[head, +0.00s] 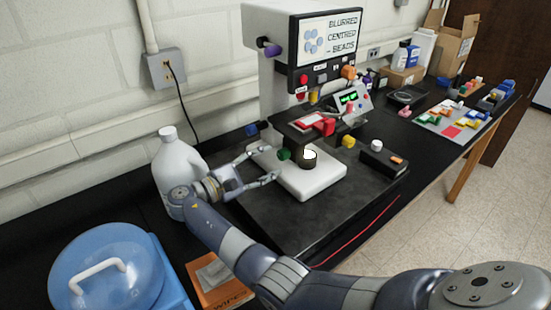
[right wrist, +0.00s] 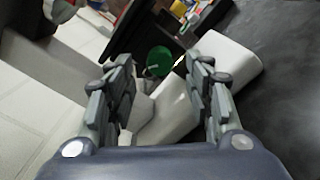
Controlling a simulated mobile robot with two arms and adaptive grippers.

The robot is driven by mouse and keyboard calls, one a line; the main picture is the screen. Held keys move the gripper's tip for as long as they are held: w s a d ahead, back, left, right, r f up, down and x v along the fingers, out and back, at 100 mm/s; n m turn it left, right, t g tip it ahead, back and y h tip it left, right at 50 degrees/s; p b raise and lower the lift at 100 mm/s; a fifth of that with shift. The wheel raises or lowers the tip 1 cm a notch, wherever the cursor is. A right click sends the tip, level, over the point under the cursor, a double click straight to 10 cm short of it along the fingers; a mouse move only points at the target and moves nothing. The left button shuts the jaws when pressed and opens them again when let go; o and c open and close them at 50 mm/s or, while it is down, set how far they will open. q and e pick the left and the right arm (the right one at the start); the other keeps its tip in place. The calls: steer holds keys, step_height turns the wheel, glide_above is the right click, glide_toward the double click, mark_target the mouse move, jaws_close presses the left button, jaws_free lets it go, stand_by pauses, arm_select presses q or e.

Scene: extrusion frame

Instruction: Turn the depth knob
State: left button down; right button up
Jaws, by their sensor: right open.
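A white microscope-like machine (head: 268,70) stands on a dark base, with a screen (head: 328,38) reading "BLURRED CENTRED - BEADS". A green knob (head: 284,154) sticks out at the left of its stage; no readable label tells me whether it is the depth knob. My right gripper (head: 266,165) is open and empty, left of the green knob, its fingers pointing toward it. In the right wrist view the green knob (right wrist: 159,61) shows ahead between the spread fingertips (right wrist: 163,76), apparently apart from them. My left gripper is out of view.
Other knobs are purple (head: 270,48), orange (head: 348,72), blue (head: 252,129) and yellow (head: 348,141). A white jug (head: 172,165) stands close behind my right gripper. A blue lidded container (head: 108,245) and an orange wipes box (head: 212,280) are at the front left.

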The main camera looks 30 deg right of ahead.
mark_target(280, 156)
steer(key=a, duration=0.2)
steer(key=shift+s+a, duration=0.1)
steer(key=shift+a, duration=0.2)
steer(key=d+n, duration=0.2)
steer(key=n, duration=0.1)
steer(key=d+n, duration=0.2)
steer(key=n, duration=0.1)
steer(key=d+n, duration=0.2)
steer(key=n, duration=0.1)
steer(key=shift+w+r+n, duration=0.15)
steer(key=shift+w+n, duration=0.1)
steer(key=shift+n, duration=0.15)
steer(key=shift+w+d, duration=0.1)
steer(key=shift+d, duration=0.5)
